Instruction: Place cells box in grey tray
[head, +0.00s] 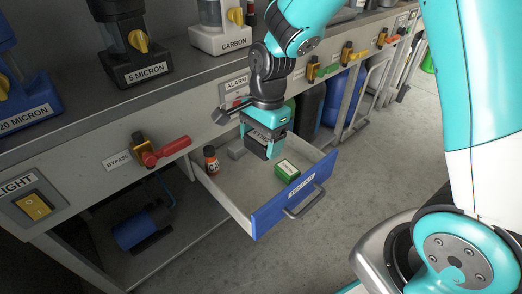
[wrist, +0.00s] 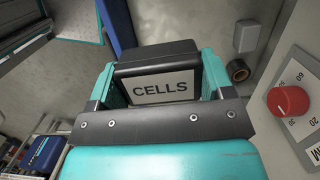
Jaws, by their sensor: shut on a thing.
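The cells box (wrist: 158,86) is dark with a light label reading CELLS. My gripper (head: 264,146) is shut on it, with one teal finger on each side in the wrist view. In the head view the box (head: 257,137) is partly hidden by the fingers. My gripper holds it over the open drawer (head: 232,190), which has a blue front labelled TEST KIT. I cannot make out a grey tray for certain in either view.
A red-handled bypass valve (head: 165,151) juts from the bench front at left. Bare floor (head: 230,265) lies in front of the drawer.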

